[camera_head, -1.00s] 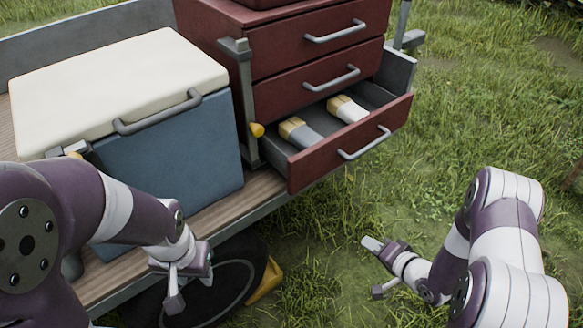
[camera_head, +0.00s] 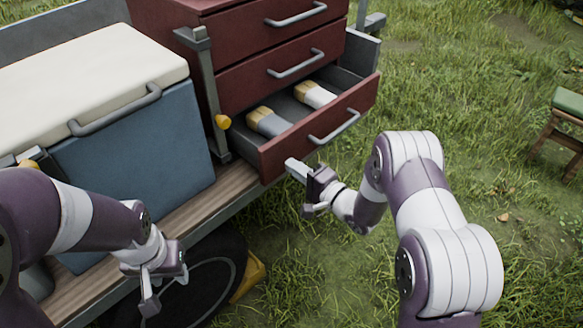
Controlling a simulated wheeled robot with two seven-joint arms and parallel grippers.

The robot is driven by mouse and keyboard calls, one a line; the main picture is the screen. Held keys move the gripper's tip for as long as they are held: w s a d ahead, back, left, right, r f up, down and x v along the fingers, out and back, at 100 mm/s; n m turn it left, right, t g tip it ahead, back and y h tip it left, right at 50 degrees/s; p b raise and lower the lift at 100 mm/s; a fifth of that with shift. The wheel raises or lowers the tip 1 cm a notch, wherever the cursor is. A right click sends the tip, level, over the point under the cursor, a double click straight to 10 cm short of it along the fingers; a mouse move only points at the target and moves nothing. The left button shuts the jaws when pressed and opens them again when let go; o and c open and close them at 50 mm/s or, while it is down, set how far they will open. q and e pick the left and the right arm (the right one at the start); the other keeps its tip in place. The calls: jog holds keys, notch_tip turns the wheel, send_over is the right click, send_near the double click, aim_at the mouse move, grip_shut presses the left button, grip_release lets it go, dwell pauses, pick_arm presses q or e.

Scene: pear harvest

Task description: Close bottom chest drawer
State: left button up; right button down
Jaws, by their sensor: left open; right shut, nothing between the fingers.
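The dark red chest (camera_head: 235,70) stands on the cart bed. Its bottom drawer (camera_head: 345,106) is pulled open, with a grey handle (camera_head: 335,127) on the red front. My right gripper (camera_head: 295,168) is shut and empty, just below and in front of the drawer front, left of the handle. I cannot tell whether its tip touches the front. My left gripper (camera_head: 166,284) is open and empty over the wheel, away from the drawer.
A blue cooler (camera_head: 140,150) with a cream lid (camera_head: 85,80) stands left of the chest. A grey post (camera_head: 207,90) rises at the chest's left corner. The wheel (camera_head: 205,285) is below. A stool (camera_head: 568,120) stands on the grass at right.

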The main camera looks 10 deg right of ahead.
jog(key=shift+w+a, duration=0.45)
jog(key=shift+w, duration=0.15)
jog(key=shift+w+a, duration=0.15)
jog(key=b+x, duration=0.2)
jog(key=x, duration=1.2)
jog(key=shift+b, duration=0.4)
jog(key=shift+w+a, duration=0.2)
jog(key=shift+w, duration=0.05)
jog(key=shift+r, duration=0.3)
